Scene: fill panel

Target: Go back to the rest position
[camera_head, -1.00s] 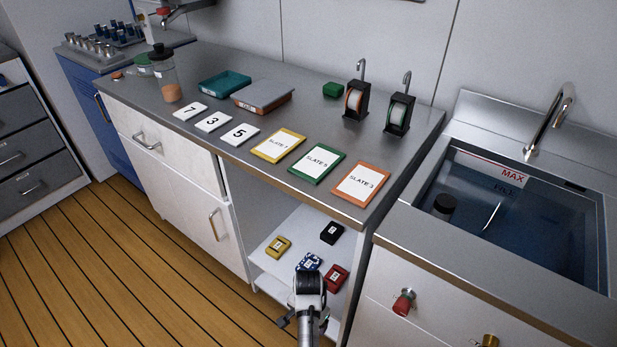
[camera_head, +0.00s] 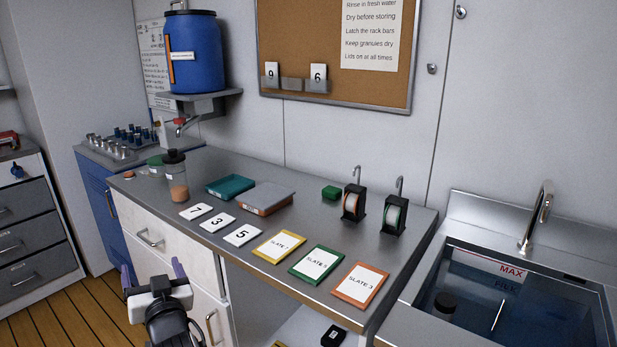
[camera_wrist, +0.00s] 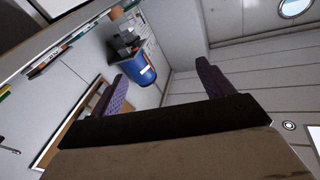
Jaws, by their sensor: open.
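My gripper (camera_head: 152,275) is at the lower left in the head view, in front of the white cabinet doors and below the counter edge. Its two purple fingers stand apart with nothing between them. In the wrist view the fingers (camera_wrist: 163,85) also show spread and empty, with the wall, the blue barrel (camera_wrist: 139,69) and the ceiling beyond. The gripper touches nothing that I can see.
The steel counter (camera_head: 290,212) holds number cards (camera_head: 218,224), three slates (camera_head: 316,262), trays (camera_head: 230,187), a bottle (camera_head: 177,178) and two reel holders (camera_head: 395,208). A sink (camera_head: 470,300) is at right. The wooden floor (camera_head: 85,310) at lower left is clear.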

